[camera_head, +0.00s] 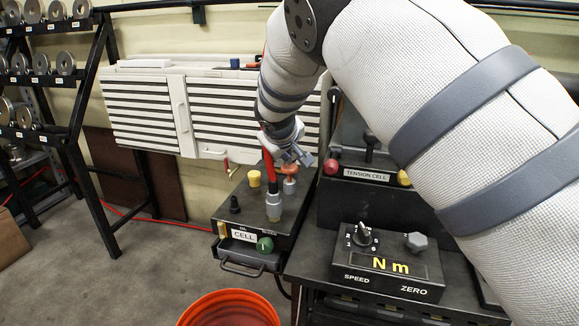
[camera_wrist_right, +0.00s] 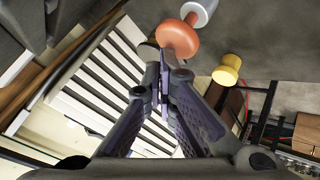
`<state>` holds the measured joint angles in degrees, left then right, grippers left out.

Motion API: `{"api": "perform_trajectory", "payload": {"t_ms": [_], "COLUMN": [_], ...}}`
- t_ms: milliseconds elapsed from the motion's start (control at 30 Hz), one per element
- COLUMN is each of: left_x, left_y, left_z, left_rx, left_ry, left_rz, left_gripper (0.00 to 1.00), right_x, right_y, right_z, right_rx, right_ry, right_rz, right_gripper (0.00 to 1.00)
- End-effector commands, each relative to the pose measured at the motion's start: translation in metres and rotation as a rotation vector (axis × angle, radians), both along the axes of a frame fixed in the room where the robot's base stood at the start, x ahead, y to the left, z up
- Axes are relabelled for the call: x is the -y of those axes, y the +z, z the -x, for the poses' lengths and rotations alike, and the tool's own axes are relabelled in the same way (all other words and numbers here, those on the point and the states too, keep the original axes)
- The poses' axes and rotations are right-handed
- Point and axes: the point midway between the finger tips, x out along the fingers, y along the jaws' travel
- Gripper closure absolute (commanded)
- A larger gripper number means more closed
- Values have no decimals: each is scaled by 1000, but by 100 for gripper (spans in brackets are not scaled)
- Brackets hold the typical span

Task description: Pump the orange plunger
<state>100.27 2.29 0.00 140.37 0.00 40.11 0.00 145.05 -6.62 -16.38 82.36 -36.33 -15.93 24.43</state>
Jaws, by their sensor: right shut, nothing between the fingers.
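The orange plunger (camera_head: 289,169) has a round orange knob on a grey cylinder and stands on the dark box labelled CELL. It also shows in the right wrist view (camera_wrist_right: 177,39), just past my fingertips. My right gripper (camera_head: 307,158) is beside the knob at about its height, partly hidden by its own wrist. In the wrist view my right gripper (camera_wrist_right: 165,75) has its fingers together with nothing between them. The tips appear close to the knob; I cannot tell whether they touch it. My left gripper is not in view.
The CELL box (camera_head: 225,214) also carries a yellow knob (camera_head: 254,178), a black knob (camera_head: 235,204), a green knob (camera_head: 265,244) and a red lever (camera_head: 268,165) close to the plunger. A TENSION CELL unit (camera_head: 366,175) stands right. An orange bucket (camera_head: 230,297) is in front.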

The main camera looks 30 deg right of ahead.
Motion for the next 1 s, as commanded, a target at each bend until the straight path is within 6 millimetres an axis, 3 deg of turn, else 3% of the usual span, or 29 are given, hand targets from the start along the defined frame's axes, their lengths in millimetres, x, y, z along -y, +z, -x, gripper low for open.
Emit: {"api": "perform_trajectory", "payload": {"t_ms": [1000], "left_x": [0], "left_y": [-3], "left_z": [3], "left_rx": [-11], "left_ry": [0], "left_rz": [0], "left_gripper": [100], "right_x": [0], "right_y": [-15], "right_z": [0], "right_rx": [-4], "right_ry": [-1], "right_rz": [0], "right_gripper": [100]}}
